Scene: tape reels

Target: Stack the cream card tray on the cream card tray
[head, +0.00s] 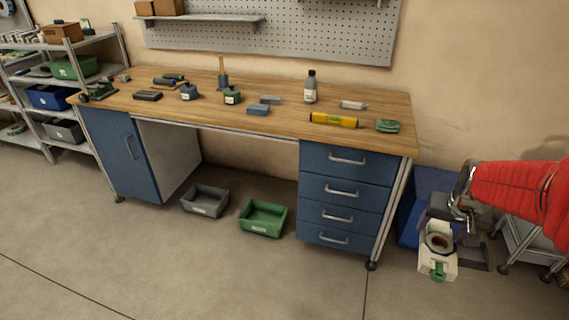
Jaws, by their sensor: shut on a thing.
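My gripper (446,222) is at the right of the head view, at the end of the red-sleeved arm, beyond the right end of the workbench. It is shut on a cream boxy piece that looks like a cream card tray (428,266). The tray hangs tilted, with a dark-centred brown ring inside it and a green tab at its lower end. The gripper hides its upper part. I cannot make out a second cream card tray in this view.
A wooden-topped workbench (230,118) holds a yellow tube (334,120), a bottle (310,88) and several small items. Grey (205,200) and green (263,215) bins sit on the floor beneath. A blue panel (415,222) stands behind my gripper. The front floor is clear.

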